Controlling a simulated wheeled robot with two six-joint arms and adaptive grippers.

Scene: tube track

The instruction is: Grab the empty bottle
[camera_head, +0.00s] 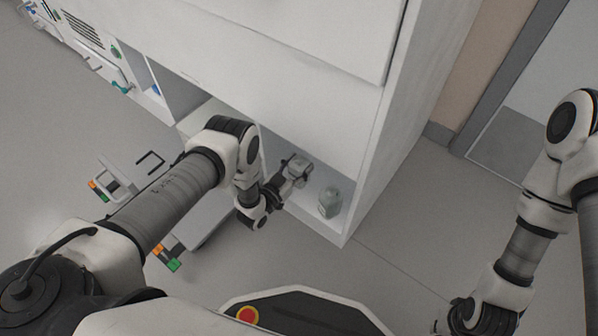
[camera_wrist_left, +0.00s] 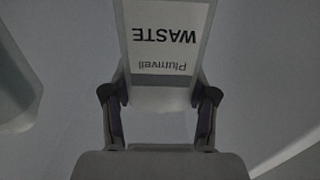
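My left gripper (camera_head: 292,172) reaches into the low open shelf of the white cabinet. In the left wrist view, a container with a white label (camera_wrist_left: 163,45), reading "Plumvell WASTE" upside down, lies between the two fingers (camera_wrist_left: 160,95). The fingers are apart, one close to each side of it; whether they press on it is unclear. A pale grey-green bottle (camera_head: 330,201) stands upright on the shelf, right of the left gripper and apart from it. A grey rounded shape (camera_wrist_left: 15,88), perhaps this bottle, shows at the wrist view's left edge.
The white cabinet (camera_head: 300,75) rises above the shelf, with a side panel (camera_head: 372,170) just right of the bottle. Grey equipment with orange and green parts (camera_head: 170,255) stands on the left. Floor (camera_head: 420,225) is clear to the right.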

